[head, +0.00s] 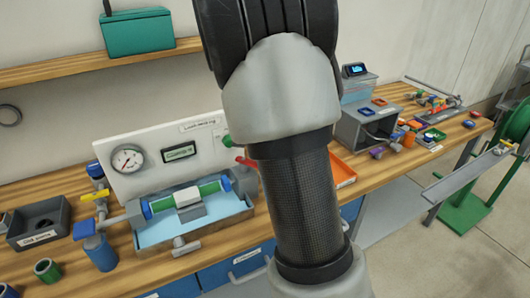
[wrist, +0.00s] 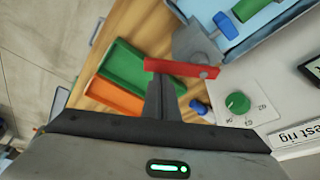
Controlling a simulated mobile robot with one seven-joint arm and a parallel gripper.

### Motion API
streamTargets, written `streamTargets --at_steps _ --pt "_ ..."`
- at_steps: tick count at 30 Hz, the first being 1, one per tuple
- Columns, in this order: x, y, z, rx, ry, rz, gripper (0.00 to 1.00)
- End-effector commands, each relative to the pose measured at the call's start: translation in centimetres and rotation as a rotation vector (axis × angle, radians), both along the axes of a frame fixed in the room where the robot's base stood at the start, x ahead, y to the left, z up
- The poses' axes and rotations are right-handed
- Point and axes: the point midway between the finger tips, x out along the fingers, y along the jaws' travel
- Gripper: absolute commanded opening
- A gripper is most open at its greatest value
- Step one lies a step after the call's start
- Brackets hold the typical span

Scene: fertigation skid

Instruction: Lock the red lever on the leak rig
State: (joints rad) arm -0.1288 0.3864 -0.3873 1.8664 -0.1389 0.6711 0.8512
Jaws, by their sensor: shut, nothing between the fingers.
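The leak rig (head: 212,160) is a white panel behind a water bath with a clamped green tube. Its red lever (wrist: 182,68) is a flat bar on a grey block, lying nearly level across the wrist view. In the head view, a short part of the red lever (head: 245,162) shows beside my arm. My gripper (wrist: 160,84) is shut and empty, with its fingertips at the lever's left half. I cannot tell whether they touch it. My gripper is hidden behind my arm in the head view.
A green knob (wrist: 238,102) sits on the panel near the lever. A green tray (wrist: 138,72) and an orange tray (wrist: 108,100) lie beside it on the wooden bench. A pressure gauge (head: 127,158) and a yellow-handled valve (head: 95,196) are at the rig's left side.

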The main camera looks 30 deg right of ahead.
Motion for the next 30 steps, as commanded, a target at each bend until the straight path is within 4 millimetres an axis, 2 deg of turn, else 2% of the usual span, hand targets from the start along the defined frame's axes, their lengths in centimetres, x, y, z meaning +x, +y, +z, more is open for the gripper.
streamTargets --at_steps 9,17,30 --pt "-1.2 1.6 0.1 -0.001 0.001 -0.288 0.00" --pt "-1.7 2.6 0.0 -0.001 0.000 -0.475 0.00" --pt "-2.0 3.4 0.0 0.002 0.001 -0.484 0.00"
